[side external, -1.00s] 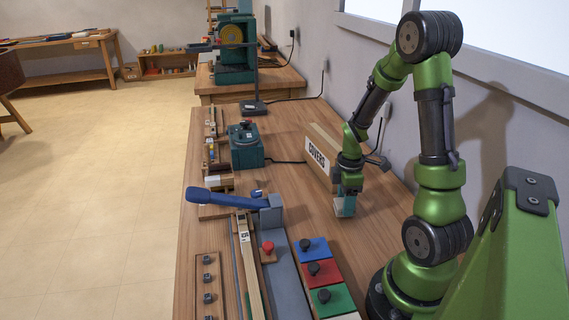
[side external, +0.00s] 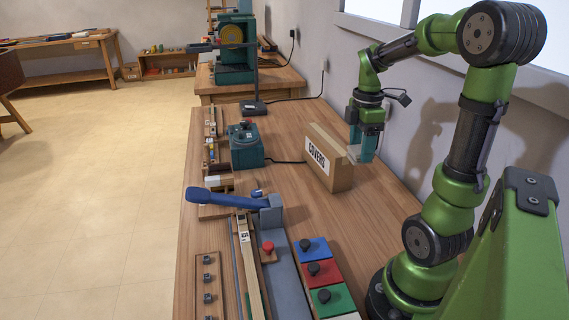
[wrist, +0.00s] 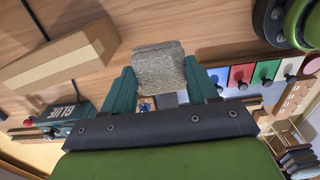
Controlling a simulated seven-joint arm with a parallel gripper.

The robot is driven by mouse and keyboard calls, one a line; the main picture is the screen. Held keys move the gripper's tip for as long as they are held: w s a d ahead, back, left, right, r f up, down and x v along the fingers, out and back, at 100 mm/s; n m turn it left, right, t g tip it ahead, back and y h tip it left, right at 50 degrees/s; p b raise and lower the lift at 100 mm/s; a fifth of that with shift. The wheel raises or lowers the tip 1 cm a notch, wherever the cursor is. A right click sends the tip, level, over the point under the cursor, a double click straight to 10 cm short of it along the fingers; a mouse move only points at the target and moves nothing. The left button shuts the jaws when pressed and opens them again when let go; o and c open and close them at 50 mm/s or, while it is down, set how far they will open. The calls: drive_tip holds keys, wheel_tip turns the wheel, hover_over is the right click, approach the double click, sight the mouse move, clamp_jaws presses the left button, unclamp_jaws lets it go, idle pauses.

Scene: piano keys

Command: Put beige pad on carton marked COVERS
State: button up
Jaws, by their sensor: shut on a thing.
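The carton marked COVERS (side external: 318,160) stands on the bench, its white label facing left; in the wrist view the brown carton (wrist: 62,62) is at upper left. My gripper (side external: 363,154) is raised off the bench, just right of the carton's top in the side view. In the wrist view my gripper (wrist: 160,82) is shut on a greyish-beige, rough-surfaced pad (wrist: 160,66), held between its two teal fingers. The pad is apart from the carton in the wrist view. In the side view the pad is small and hard to make out.
A teal glue pot (side external: 246,146) stands left of the carton, its cord running toward the carton. Blue, red and green blocks with black knobs (side external: 318,272) and a blue-handled lever (side external: 225,197) are at the front. The wall is close on the right.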

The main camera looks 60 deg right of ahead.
drive_tip(key=w+d, duration=0.3)
drive_tip(key=w+d+f, duration=0.1)
drive_tip(key=w+d, duration=0.5)
drive_tip(key=shift+w+d+f, duration=0.25)
drive_tip(key=shift+f, duration=1.65)
drive_tip(key=shift+f, duration=0.15)
drive_tip(key=o, duration=1)
drive_tip(key=shift+o, duration=0.2)
